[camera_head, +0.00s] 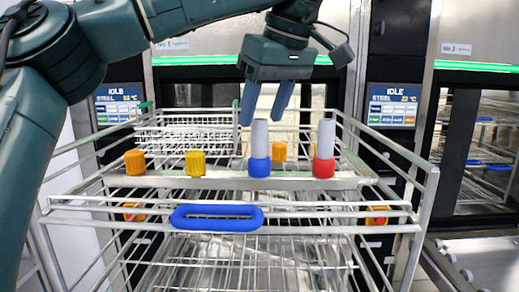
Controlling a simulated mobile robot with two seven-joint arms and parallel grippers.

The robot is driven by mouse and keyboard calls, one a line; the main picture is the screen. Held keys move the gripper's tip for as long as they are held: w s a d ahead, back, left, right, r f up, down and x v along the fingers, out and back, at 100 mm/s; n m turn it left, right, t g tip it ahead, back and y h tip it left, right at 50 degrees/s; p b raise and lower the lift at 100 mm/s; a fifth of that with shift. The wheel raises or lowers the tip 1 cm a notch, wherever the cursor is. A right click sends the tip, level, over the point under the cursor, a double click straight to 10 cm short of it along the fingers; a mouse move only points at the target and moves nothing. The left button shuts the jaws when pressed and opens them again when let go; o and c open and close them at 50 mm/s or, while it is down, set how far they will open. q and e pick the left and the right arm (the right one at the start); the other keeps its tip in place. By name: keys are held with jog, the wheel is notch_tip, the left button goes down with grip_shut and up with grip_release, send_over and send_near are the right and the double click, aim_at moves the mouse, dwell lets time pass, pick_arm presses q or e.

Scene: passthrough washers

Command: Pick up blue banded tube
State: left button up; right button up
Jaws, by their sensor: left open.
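The blue banded tube (260,142) stands upright on the rack's cross rail (225,183). It has a pale grey upper part and a blue lower band. My left gripper (266,108) is above it, pointing down, with its two blue fingers apart and nothing seen between them. The fingertips are close to the tube's top, and I cannot tell whether they lie in front of or behind it. My right gripper does not show.
A similar tube with a red band (325,148) stands to the right. Orange and yellow caps (195,163) sit along the rail to the left. The wire rack has a blue handle (217,218) in front. Washers with IDLE screens (392,106) stand behind.

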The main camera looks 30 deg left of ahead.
aim_at(257, 136)
pick_arm(q)
jog(key=shift+b+x, duration=0.55)
jog(key=shift+x, duration=2.25)
jog(key=shift+s+d, duration=0.1)
